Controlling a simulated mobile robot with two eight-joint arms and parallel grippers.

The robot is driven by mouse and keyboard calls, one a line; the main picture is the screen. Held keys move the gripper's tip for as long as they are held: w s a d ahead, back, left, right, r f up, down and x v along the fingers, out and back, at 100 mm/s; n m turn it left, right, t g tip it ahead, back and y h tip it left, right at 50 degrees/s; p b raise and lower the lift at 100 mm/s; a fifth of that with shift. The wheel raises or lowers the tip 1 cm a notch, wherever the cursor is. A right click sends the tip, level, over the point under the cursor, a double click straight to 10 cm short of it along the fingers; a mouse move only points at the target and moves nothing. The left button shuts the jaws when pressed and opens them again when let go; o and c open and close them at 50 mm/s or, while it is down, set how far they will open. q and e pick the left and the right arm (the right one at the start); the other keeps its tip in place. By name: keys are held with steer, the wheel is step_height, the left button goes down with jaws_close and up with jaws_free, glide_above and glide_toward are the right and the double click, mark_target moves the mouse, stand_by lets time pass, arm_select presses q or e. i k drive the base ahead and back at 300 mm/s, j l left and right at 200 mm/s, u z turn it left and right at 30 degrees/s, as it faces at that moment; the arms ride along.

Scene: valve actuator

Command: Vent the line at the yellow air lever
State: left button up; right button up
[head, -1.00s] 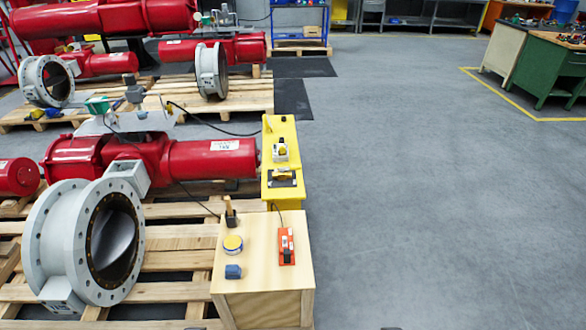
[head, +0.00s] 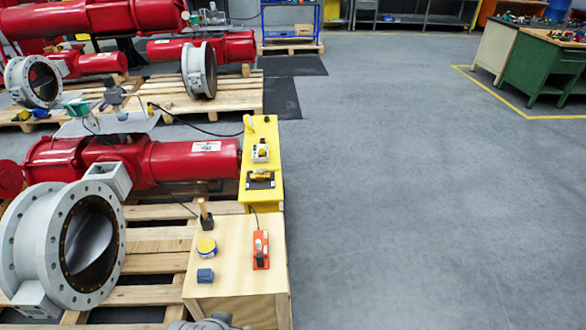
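A narrow yellow stand (head: 262,193) is beside the red actuator (head: 190,158). On its top are a yellow lever-like part on a dark plate (head: 261,176), a light grey block with a dark and yellow knob (head: 260,152), and a small yellow upright part (head: 249,122) at the far end. These are small, and I cannot tell for certain which is the air lever or how it is turned. Neither gripper's fingers show. A grey rounded piece, likely part of my arm, shows at the bottom edge, well short of the yellow stand.
A wooden box (head: 232,285) in front of the stand carries an orange device (head: 261,250), a yellow-and-blue tin (head: 206,247), a blue block (head: 205,276) and a wooden-handled tool (head: 205,215). A flanged valve (head: 52,205) is on the pallet at left. Floor (head: 410,210) at right is clear.

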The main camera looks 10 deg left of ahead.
mark_target(272, 167)
steer(key=i+l+z, duration=0.35)
steer(key=l, duration=0.15)
steer(key=i+l+z, duration=0.2)
steer(key=l+z, duration=0.2)
steer(key=i+l+u, duration=0.3)
steer(key=i, duration=0.25)
steer(key=i+l+u, duration=0.3)
steer(key=i+l, duration=0.15)
steer(key=i+j+u, duration=0.15)
steer(key=i+u, duration=0.6)
steer(key=u, duration=0.2)
steer(key=i+l+u, duration=0.15)
steer(key=i+u, duration=0.3)
steer(key=i+j+u, duration=0.15)
steer(key=i+u, duration=0.2)
steer(key=i+j+u, duration=0.1)
steer(key=i+u, duration=0.25)
steer(key=k, duration=0.1)
